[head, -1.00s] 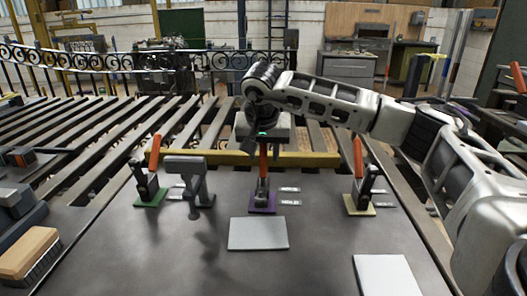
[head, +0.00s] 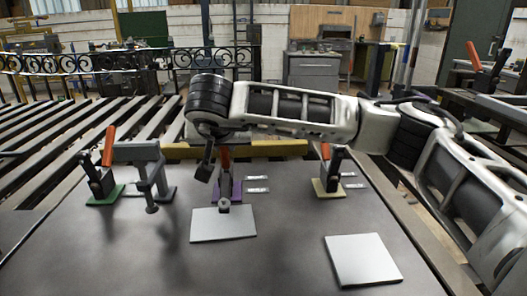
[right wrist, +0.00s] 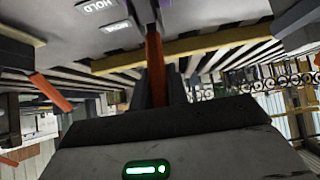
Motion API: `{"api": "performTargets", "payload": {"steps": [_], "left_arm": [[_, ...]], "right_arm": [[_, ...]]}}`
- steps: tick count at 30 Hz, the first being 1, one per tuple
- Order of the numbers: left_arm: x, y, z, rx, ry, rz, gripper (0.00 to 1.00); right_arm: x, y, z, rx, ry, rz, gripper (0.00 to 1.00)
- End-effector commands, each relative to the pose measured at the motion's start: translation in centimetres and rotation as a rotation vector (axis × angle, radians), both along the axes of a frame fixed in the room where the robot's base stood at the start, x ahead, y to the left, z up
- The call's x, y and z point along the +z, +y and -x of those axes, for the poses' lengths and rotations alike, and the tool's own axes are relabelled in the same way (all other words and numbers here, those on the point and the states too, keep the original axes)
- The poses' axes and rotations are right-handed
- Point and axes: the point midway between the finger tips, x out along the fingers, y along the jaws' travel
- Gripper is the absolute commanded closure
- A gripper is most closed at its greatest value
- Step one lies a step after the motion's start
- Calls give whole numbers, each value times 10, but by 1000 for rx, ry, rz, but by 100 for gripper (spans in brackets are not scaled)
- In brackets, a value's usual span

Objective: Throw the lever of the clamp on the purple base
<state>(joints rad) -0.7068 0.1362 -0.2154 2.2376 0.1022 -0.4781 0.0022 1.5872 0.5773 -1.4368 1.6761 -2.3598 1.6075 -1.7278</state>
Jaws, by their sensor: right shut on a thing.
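The clamp on the purple base (head: 234,191) stands on the dark table, behind a light grey plate (head: 223,224). Its orange-red lever (head: 225,154) is partly hidden by my right gripper and wrist. A round grey tip (head: 225,204) of this clamp shows at the plate's far edge; I cannot tell whether it touches. My right gripper (head: 214,165) is over the clamp, shut on the lever. In the right wrist view the lever (right wrist: 155,55) runs between the jaws (right wrist: 155,92). My left gripper is not in view.
A green-base clamp (head: 103,182) and a grey bracket with a spindle (head: 140,160) stand to the left. A yellow-base clamp (head: 328,180) stands to the right, its lever upright. Another light plate (head: 362,260) lies at front right. The table's front middle is clear.

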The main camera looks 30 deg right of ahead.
Motion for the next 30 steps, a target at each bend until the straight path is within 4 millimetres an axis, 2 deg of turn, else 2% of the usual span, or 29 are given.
{"api": "performTargets", "payload": {"steps": [3, 11, 12, 13, 14, 23, 26, 30], "left_arm": [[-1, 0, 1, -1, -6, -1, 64], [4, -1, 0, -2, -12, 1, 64], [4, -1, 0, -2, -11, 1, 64], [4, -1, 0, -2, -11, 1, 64], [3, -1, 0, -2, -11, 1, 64], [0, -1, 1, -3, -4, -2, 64], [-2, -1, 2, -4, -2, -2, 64], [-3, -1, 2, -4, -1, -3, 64]], "right_arm": [[-1, 8, -1, 9, -16, 9, 100], [0, 7, -1, 9, -15, 9, 100], [0, 7, -1, 9, -14, 8, 73], [0, 7, 0, 9, -14, 8, 64], [0, 6, 0, 8, -14, 8, 62], [1, 6, 1, 8, -15, 6, 62], [7, 9, 6, 10, -17, 6, 62], [24, 16, 23, 11, -20, 7, 62]]}}
